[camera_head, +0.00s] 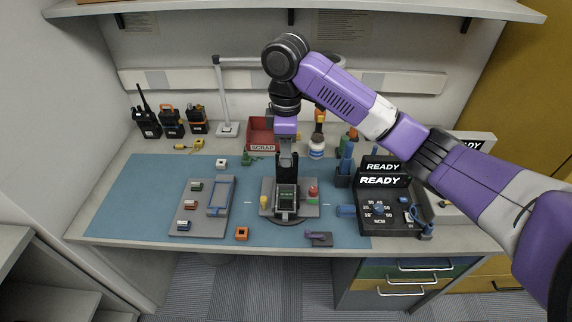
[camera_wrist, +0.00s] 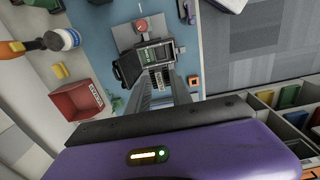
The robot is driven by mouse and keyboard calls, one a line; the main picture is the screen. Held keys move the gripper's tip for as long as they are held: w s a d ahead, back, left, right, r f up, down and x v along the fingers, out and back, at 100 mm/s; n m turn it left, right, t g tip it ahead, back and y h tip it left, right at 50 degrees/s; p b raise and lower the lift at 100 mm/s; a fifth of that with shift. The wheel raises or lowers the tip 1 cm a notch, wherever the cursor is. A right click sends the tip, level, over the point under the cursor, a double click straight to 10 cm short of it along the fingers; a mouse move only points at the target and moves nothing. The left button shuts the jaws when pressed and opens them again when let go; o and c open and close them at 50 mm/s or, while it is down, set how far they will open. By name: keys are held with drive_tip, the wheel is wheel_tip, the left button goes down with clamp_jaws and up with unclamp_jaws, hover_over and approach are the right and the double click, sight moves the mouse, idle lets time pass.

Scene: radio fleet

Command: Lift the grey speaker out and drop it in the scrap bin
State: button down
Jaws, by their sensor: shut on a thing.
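My gripper (camera_head: 287,172) points straight down over the opened radio (camera_head: 287,198), which lies on a grey fixture (camera_head: 306,210) at the middle of the blue mat. Its fingers are shut at the radio's far end; they also show in the wrist view (camera_wrist: 161,86). A small grey ribbed piece, which looks like the grey speaker (camera_wrist: 158,77), is between the fingertips. The fingers partly hide it, and I cannot tell if it is clear of the casing. The red scrap bin (camera_head: 262,146), labelled SCRAP, stands behind and left of the radio; it also shows in the wrist view (camera_wrist: 77,102).
A grey parts tray (camera_head: 208,229) lies left of the fixture. A black box with READY displays (camera_head: 380,181) stands to the right. A white-labelled bottle (camera_head: 316,148) and a small green item (camera_head: 252,157) are near the bin. Several handheld radios (camera_head: 171,123) stand at the back left.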

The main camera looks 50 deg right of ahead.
drive_tip(key=shift+r, duration=0.75)
drive_tip(key=shift+r, duration=0.1)
drive_tip(key=shift+r+p, duration=1.9)
